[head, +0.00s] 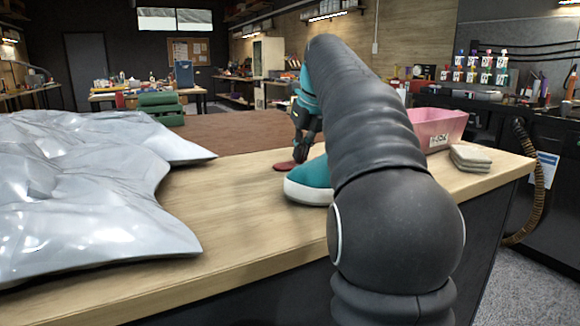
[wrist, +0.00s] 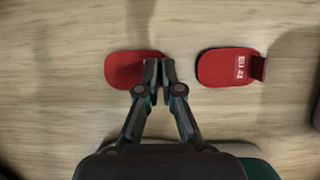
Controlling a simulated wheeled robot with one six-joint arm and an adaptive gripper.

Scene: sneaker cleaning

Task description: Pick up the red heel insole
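Two red heel insoles lie on the wooden bench in the wrist view. The left red heel insole (wrist: 124,68) is partly covered by my fingers. The right red heel insole (wrist: 225,67) carries a white "EU 42" print and has a raised tab on its right edge. My gripper (wrist: 159,66) has its fingers drawn almost together at the right end of the left insole, where its tab appears pinched between them. In the head view, my gripper (head: 299,155) points down at a red insole (head: 284,167) at bench level; whether it is lifted is unclear.
A teal sneaker (head: 308,184) with a white sole stands close to my gripper, partly behind my arm. A pink bin (head: 440,126) and stacked pads (head: 477,158) are at the right. A shiny grey sheet (head: 80,190) covers the left. Bare bench (head: 235,205) lies between.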

